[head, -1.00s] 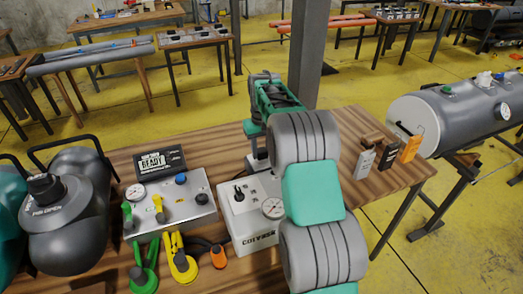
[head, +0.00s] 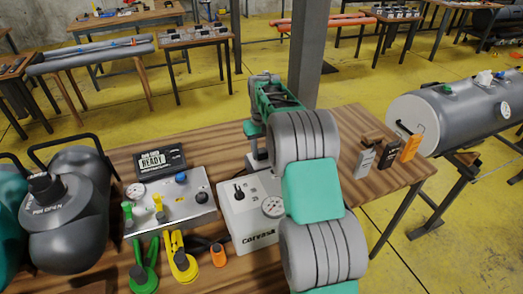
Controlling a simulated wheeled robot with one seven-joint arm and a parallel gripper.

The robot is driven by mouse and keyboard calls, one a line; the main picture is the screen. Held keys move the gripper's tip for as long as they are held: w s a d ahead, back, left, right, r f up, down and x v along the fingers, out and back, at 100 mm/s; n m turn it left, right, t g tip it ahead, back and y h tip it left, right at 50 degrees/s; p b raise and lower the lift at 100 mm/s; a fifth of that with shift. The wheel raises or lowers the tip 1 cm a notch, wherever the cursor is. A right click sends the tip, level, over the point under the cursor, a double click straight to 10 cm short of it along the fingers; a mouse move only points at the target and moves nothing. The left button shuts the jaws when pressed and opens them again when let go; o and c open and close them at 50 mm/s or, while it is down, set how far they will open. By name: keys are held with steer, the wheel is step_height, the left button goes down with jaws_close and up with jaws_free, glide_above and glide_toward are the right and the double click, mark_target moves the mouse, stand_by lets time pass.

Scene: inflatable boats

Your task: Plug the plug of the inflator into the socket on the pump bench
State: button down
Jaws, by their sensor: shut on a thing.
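My gripper (head: 257,147) is at the end of my teal and grey arm, over the far middle of the wooden bench, behind a white box. It is shut on the plug, but my arm and the white box hide the fingertips and most of what they hold. The white box (head: 240,222) has a gauge, a black switch and dark lettering on its front. I cannot make out a socket, nor tell for sure which unit is the inflator. An orange-ended piece (head: 218,256) on a dark cord lies left of the box.
A grey control panel (head: 185,213) with knobs and a "READY" sign (head: 158,161) stand left of the box. Green (head: 145,270) and yellow (head: 180,262) fittings lie in front. Grey, black and orange blocks (head: 410,148) stand at the right. A steel post (head: 310,55) rises behind the bench.

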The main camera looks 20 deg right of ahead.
steer(key=shift+f, duration=0.1)
steer(key=c, duration=0.9)
jaws_free()
steer(key=shift+o, duration=0.2)
step_height(320, 180, up, 8)
steer(key=shift+f+b, duration=0.25)
steer(key=shift+b, duration=0.05)
steer(key=shift+r, duration=0.15)
